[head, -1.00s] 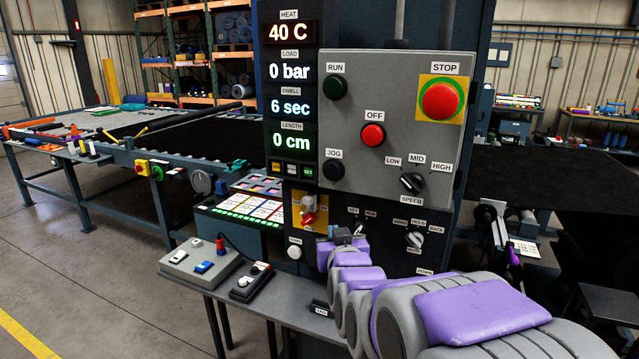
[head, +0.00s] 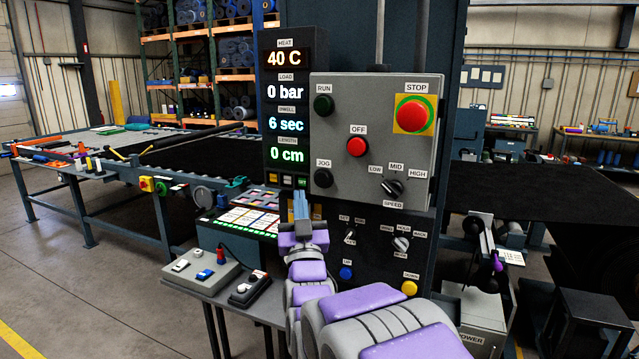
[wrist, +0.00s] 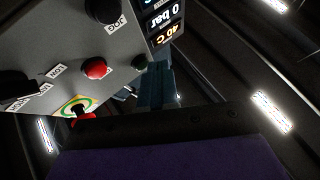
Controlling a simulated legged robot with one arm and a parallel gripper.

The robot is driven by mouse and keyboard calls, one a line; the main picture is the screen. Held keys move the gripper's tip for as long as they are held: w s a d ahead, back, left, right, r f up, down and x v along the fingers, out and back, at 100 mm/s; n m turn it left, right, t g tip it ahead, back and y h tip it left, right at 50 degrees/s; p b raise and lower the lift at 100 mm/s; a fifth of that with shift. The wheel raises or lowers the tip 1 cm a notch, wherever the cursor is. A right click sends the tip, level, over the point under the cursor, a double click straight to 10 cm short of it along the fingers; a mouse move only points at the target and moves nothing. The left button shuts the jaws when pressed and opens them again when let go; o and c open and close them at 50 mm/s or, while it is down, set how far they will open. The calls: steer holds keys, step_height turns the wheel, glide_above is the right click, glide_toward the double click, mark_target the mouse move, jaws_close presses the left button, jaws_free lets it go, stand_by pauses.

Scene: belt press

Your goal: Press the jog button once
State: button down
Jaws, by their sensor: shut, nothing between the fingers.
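The jog button (head: 323,178) is a round black button under a JOG label, at the lower left of the grey control panel (head: 350,105). In the wrist view the jog button (wrist: 103,10) shows large at the top, beside its label, with the picture turned over. My gripper (head: 300,203) has blue fingers that point up, shut and empty. In the head view its tips are a little below and left of the jog button, apart from it in the picture. In the wrist view my gripper (wrist: 157,85) shows below the panel's edge.
The same panel has a green RUN button (head: 323,104), a red OFF button (head: 357,147), a red STOP button (head: 414,115) and a speed knob (head: 392,188). The lit display column (head: 288,105) stands to the left. Small control boxes (head: 203,268) sit on the shelf below.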

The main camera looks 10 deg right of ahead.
mark_target(322, 179)
steer(key=w+d, duration=0.1)
steer(key=w, duration=0.1)
steer(key=w+d, duration=0.2)
steer(key=w+d+p, duration=0.1)
steer(key=w+d, duration=0.1)
steer(key=w, duration=0.1)
steer(key=shift+w, duration=0.1)
stand_by(0.5)
stand_by(1.9)
steer(key=shift+w+d+r, duration=0.1)
steer(key=shift+w+d, duration=0.15)
